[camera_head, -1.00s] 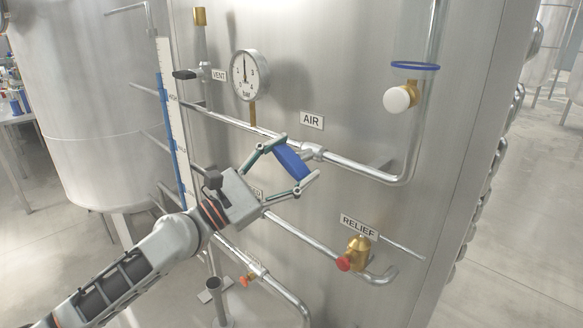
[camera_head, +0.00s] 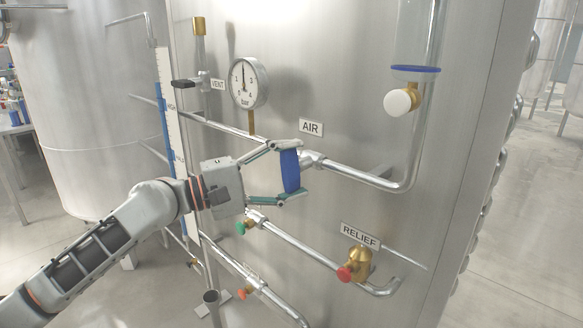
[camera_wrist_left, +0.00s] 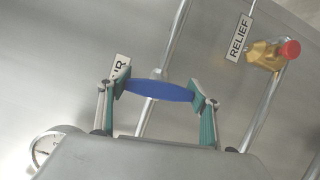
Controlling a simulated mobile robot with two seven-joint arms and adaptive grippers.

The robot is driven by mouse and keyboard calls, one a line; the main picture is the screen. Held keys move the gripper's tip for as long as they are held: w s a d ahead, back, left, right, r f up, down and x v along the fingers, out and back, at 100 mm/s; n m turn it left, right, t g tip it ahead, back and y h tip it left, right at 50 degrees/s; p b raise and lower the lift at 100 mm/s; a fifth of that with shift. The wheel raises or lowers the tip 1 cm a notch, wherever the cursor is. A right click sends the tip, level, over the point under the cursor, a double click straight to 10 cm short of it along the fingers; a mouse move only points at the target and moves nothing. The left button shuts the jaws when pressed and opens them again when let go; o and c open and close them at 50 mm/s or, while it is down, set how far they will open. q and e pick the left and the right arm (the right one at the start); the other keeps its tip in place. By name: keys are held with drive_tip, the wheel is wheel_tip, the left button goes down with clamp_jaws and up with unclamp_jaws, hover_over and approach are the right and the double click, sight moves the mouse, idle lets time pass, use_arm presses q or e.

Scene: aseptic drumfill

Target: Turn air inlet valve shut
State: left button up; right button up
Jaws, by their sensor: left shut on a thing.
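The air inlet valve has a blue lever handle (camera_head: 290,171) on the steel pipe below the AIR label (camera_head: 311,128). In the head view the handle stands nearly upright, across the pipe. My left gripper (camera_head: 290,172) is shut on the handle, with one finger at its upper end and one at its lower end. In the left wrist view the blue handle (camera_wrist_left: 158,91) spans between the two fingertips. The valve body (camera_head: 313,158) shows just right of the handle. My right gripper is not in view.
A pressure gauge (camera_head: 247,82) sits above left, beside the dark vent handle (camera_head: 184,84). A relief valve with a red knob (camera_head: 345,274) is below right. A green knob (camera_head: 241,228) and an orange knob (camera_head: 243,294) are on lower pipes. A white knob (camera_head: 398,102) is at upper right.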

use_arm(q)
drive_tip(key=shift+m+y+p, duration=0.3)
drive_tip(key=shift+m+p, duration=0.1)
drive_tip(key=shift+m, duration=0.4)
drive_tip(key=shift+f+g, duration=0.15)
drive_tip(key=shift+g, duration=0.15)
drive_tip(key=o, duration=1.1)
drive_tip(key=shift+o, duration=0.2)
drive_tip(key=v, duration=1.2)
drive_tip(key=shift+s, duration=0.1)
